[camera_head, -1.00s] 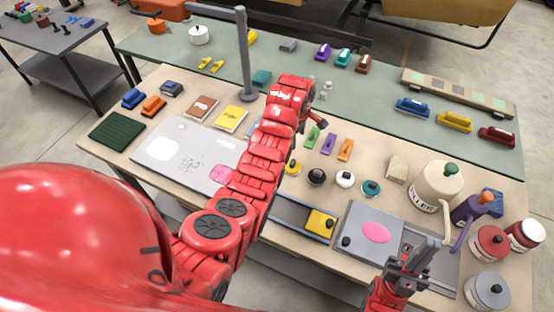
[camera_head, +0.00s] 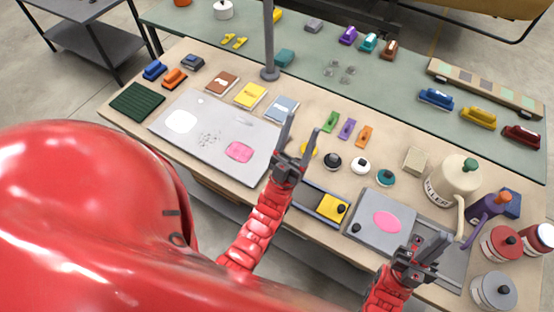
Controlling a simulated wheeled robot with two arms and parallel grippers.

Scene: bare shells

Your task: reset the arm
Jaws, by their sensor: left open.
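My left gripper (camera_head: 297,143) is open and empty. It points up over the workbench, just right of the grey board (camera_head: 215,120) with white and pink patches. My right gripper (camera_head: 425,248) stands at the lower right, in front of the grey plate (camera_head: 377,214) with a pink oval. Its two fingers look apart with nothing between them. The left arm's red links lead down from the gripper to the lower middle of the view.
The wooden workbench (camera_head: 405,138) holds a yellow block (camera_head: 331,207) in a dark track, several small knobs, a cream jug (camera_head: 449,183) and paint tins (camera_head: 502,243) at the right. A grey post (camera_head: 269,45) rises behind. A green table (camera_head: 310,60) stands beyond.

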